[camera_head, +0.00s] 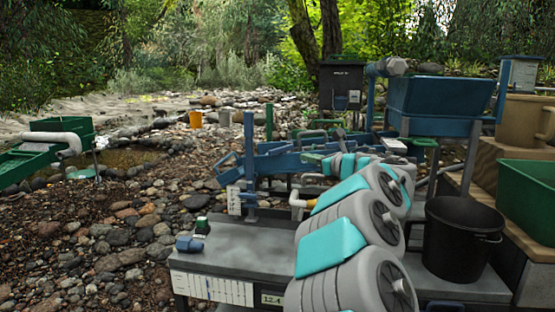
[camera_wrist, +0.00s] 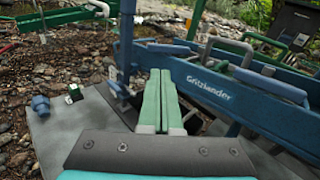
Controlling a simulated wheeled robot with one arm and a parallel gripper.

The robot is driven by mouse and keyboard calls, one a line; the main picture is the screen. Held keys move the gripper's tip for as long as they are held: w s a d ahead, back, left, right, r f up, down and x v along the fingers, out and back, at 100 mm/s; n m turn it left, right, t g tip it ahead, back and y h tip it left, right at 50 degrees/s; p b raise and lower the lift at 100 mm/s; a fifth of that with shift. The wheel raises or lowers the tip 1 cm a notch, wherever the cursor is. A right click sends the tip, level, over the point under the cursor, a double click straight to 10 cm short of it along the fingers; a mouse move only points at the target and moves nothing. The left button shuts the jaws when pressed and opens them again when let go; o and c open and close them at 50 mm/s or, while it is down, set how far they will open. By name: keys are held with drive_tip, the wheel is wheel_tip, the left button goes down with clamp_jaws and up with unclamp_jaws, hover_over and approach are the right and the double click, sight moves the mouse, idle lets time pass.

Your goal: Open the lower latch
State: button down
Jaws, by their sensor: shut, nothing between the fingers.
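The blue highbanker sluice (camera_head: 275,163) stands beyond the grey bench, partly hidden by my arm in the head view. In the wrist view its side wall (camera_wrist: 250,104) carries the word "Gritzlander".
A blue upright post (camera_wrist: 126,40) stands just left of my fingers. The grey bench (camera_head: 225,250) holds a small blue item (camera_head: 188,244) and a small green item (camera_head: 202,225). A black bucket (camera_head: 455,240) stands right of my arm. Stony ground is open at left.

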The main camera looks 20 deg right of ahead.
drive_tip(key=p, duration=0.3)
approach(276, 152)
drive_tip(key=w, duration=0.4)
drive_tip(key=w+a, duration=0.1)
drive_tip(key=w, duration=0.1)
drive_tip(key=shift+w+a+f, duration=0.15)
drive_tip(key=shift+w+f, duration=0.1)
drive_tip(key=shift+w, duration=0.1)
